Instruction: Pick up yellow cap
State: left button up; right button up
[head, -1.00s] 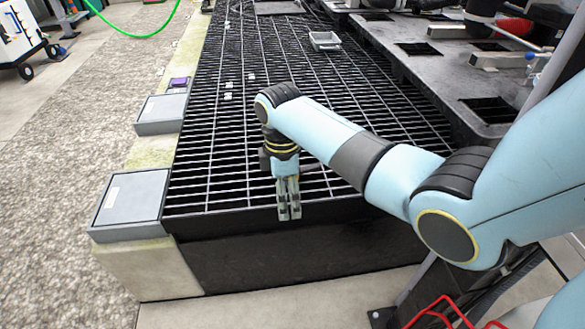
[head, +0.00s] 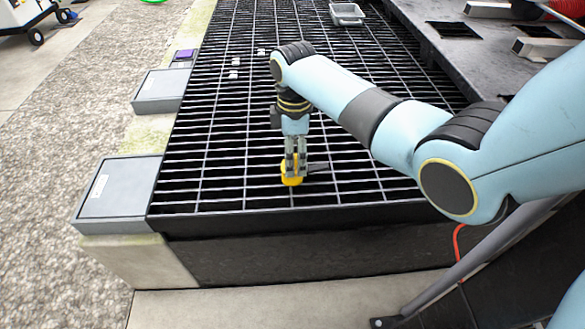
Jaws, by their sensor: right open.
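The yellow cap (head: 291,181) lies on the black grating (head: 222,187) near its front edge, in the head view. It is small and round, and partly hidden by my right gripper (head: 294,173). My right gripper points straight down, with its fingertips at the cap. The fingers are open; I cannot tell whether they touch the cap. A dark, flat piece (head: 318,167) shows just right of the fingers. My left gripper is out of view.
Two grey boxes (head: 118,190) (head: 160,88) line the grating's left edge, with a small purple item (head: 184,54) by the farther one. Small white pieces (head: 234,74) and a grey tray (head: 347,14) sit farther back. A dark raised platform (head: 440,62) stands at the right.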

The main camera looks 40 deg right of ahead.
jog(key=f+b, duration=0.1)
jog(key=f, duration=0.2)
jog(key=f+b, duration=0.1)
jog(key=f, duration=0.1)
jog(key=shift+w+b, duration=0.3)
jog(key=shift+w, duration=0.1)
jog(key=shift+f, duration=0.2)
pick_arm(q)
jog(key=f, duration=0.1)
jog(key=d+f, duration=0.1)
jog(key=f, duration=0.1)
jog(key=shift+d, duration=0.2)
pick_arm(e)
jog(key=c, duration=0.5)
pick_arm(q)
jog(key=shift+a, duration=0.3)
pick_arm(e)
jog(key=c, duration=0.8)
